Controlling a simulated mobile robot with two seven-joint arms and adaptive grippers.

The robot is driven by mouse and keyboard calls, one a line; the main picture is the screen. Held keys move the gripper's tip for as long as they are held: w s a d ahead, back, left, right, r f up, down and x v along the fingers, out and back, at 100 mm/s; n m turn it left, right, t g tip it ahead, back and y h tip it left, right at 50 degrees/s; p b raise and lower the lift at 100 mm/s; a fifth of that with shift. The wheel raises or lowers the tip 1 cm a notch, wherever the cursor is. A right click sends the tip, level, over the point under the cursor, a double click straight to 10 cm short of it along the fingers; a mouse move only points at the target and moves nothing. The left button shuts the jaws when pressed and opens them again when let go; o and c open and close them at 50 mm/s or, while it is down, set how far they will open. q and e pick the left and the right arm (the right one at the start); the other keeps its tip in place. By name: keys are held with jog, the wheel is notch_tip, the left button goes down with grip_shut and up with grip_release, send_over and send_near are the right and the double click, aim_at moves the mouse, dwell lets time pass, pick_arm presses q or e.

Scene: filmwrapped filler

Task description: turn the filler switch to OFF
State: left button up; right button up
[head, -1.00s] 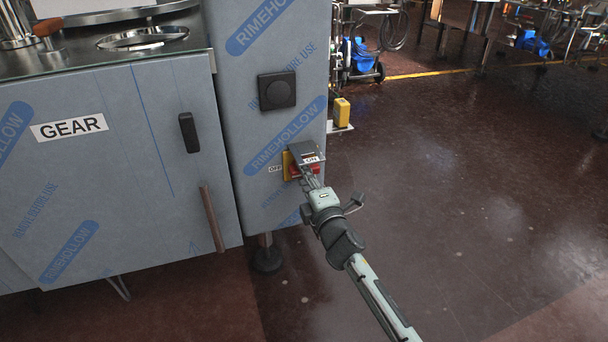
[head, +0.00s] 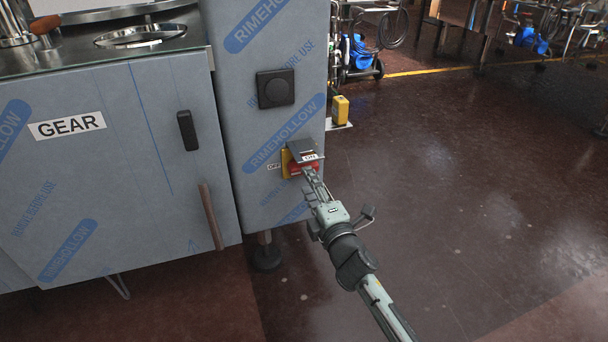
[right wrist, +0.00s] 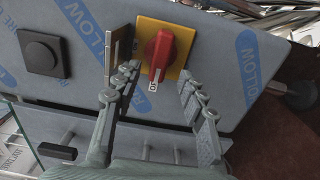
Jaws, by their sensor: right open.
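The filler switch is a red rotary knob (right wrist: 160,58) on a yellow plate (right wrist: 176,28). In the head view the red knob (head: 297,170) is partly hidden by a grey flap and my fingers. My right gripper (right wrist: 158,78) is open, one finger on each side of the knob; contact cannot be told. My left gripper is not in view.
A grey flap (head: 306,147) juts out beside the knob. A black square dial (head: 275,88) sits above it on the film-wrapped panel. A cabinet door with a GEAR label (head: 67,125) and dark handle (head: 188,131) is at left. The floor at right is open.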

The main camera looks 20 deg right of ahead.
jog(key=s, duration=0.7)
jog(key=shift+d, duration=0.1)
jog(key=s+d+f+m+g+h+p, duration=0.1)
jog(key=s+d+f+m+g+h, duration=0.1)
jog(key=s+d+f+m+g, duration=0.35)
jog(key=s+d+f+m+g+h, duration=0.2)
jog(key=s+d+f+m, duration=0.15)
jog(key=f+m, duration=0.35)
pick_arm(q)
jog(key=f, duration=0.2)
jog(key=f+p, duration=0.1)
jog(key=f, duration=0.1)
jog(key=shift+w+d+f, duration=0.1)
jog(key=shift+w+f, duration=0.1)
pick_arm(e)
jog(key=s+f+m+g+y, duration=0.1)
jog(key=s+f+m+g, duration=0.1)
jog(key=s+f, duration=0.3)
jog(key=s+a+f+m+g+y, duration=0.1)
jog(key=s+f+g, duration=0.3)
jog(key=s, duration=0.6)
jog(key=shift+a+f+m+g, duration=0.25)
jog(key=shift+f+m+g, duration=0.15)
jog(key=shift+m+g, duration=0.35)
